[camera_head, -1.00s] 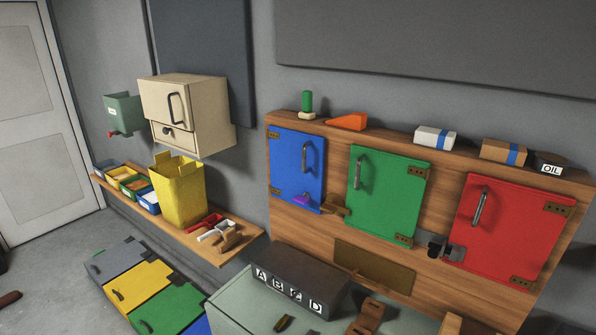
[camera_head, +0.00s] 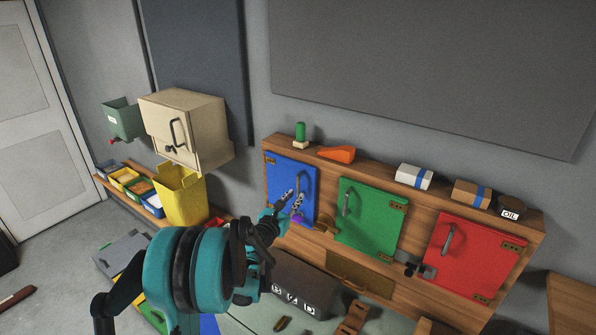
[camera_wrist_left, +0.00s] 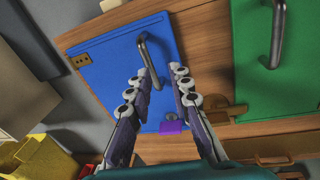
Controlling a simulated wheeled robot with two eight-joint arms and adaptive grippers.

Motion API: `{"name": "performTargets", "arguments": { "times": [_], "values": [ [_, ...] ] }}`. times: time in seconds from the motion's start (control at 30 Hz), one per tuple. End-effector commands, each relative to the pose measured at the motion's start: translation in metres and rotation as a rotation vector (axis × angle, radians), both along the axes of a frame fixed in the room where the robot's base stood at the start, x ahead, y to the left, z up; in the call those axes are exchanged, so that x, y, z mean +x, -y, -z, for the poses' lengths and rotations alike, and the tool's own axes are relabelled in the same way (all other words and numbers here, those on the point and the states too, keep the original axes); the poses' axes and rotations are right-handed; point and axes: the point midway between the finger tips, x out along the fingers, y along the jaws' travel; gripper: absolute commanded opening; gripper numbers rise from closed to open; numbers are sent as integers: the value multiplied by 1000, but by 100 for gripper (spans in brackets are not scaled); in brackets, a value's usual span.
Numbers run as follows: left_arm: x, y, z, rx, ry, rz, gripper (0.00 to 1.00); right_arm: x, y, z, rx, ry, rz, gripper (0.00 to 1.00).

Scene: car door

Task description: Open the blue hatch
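The blue hatch (camera_head: 283,178) is the left one of three coloured doors on the wooden cabinet and is shut. It also shows in the left wrist view (camera_wrist_left: 105,65), with a dark curved metal handle (camera_wrist_left: 149,55) on its handle side and brass hinges opposite. A purple piece (camera_wrist_left: 174,127) sits at its lower edge. My left gripper (camera_head: 293,199) is in front of the blue hatch, below and near the handle. In the left wrist view its two fingers (camera_wrist_left: 162,85) are apart, with nothing between them. My right gripper is not in view.
A green door (camera_head: 370,220) and a red door (camera_head: 470,258) are to the right. A wooden latch (camera_wrist_left: 228,113) is beside the blue hatch. A dark lettered box (camera_head: 305,285) stands below. Several small objects, such as an orange wedge (camera_head: 337,154), rest on the cabinet top.

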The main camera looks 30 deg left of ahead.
Motion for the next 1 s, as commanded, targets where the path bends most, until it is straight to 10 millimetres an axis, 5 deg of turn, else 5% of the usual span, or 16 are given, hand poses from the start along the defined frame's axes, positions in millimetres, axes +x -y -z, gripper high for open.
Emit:
{"name": "performTargets", "arguments": {
  "times": [0.23,0.63,1.0],
  "values": [
    [13,-21,0,-111,35,-37,20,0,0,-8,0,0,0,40],
    [72,-27,0,-106,33,-35,20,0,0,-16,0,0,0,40],
    [79,-27,0,-104,33,-36,20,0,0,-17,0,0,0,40]
  ]
}}
